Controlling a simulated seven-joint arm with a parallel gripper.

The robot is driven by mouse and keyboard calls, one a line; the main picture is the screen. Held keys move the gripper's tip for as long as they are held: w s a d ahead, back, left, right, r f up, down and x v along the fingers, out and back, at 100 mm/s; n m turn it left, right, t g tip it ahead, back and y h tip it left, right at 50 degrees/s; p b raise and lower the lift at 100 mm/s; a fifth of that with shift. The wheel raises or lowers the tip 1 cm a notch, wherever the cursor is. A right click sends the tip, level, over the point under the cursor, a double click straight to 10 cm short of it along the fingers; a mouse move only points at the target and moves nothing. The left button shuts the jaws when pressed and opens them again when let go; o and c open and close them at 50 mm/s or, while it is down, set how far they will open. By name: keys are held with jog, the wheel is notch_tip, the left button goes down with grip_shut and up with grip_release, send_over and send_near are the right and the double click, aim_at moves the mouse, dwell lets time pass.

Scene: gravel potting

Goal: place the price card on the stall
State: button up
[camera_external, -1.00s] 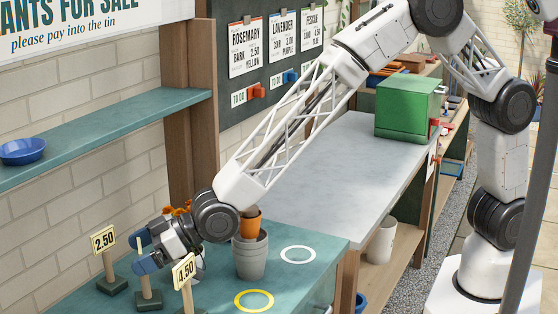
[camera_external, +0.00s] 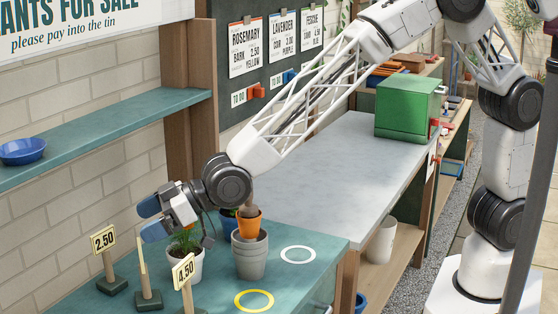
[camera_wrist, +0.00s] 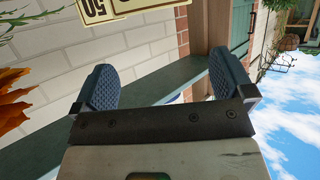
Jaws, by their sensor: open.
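Three price cards stand on dark green bases on the teal stall counter (camera_external: 222,284). One reads 2.50 (camera_external: 104,240), at the left. One reads 4.50 (camera_external: 184,270), at the front. The middle card (camera_external: 142,256) is edge-on, its writing unreadable, and stands upright between them. My gripper (camera_external: 150,220) is open and empty, above the middle card and apart from it. In the wrist view its blue fingers (camera_wrist: 163,82) are spread with nothing between them. Beyond them, a cream plate showing "50" upside down (camera_wrist: 98,11) is cut off at the top.
A white pot with a plant (camera_external: 187,264) stands under my wrist. Nearby are stacked grey pots (camera_external: 249,260) with an orange pot (camera_external: 249,225) on top, and a blue pot (camera_external: 229,222). A white ring (camera_external: 298,246) and a yellow ring (camera_external: 254,290) mark otherwise clear counter.

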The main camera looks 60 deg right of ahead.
jog(key=shift+r, duration=0.5)
dwell(0.5)
jog(key=s+d+r+g+h, duration=0.1)
jog(key=s+d+r, duration=0.2)
jog(key=d+r, duration=0.15)
jog(key=s+d+r+m+h, duration=0.2)
jog(key=d, duration=0.9)
jog(key=s+d+r+m+g+h, duration=0.1)
jog(key=d+r+h, duration=0.1)
jog(key=d, duration=1)
jog(key=s+d+r+m+h, duration=0.1)
jog(key=s+d+m, duration=0.1)
jog(key=d, duration=0.9)
jog(key=s+d+f+m+g+h, duration=0.2)
jog(key=s+d, duration=1.1)
jog(key=s+d+f+m+g+h, duration=0.1)
jog(key=s+d+m+g, duration=0.1)
jog(key=s+d, duration=1.2)
jog(key=shift+f+g+h, duration=0.35)
jog(key=shift+g+h, duration=0.05)
jog(key=shift+g, duration=0.1)
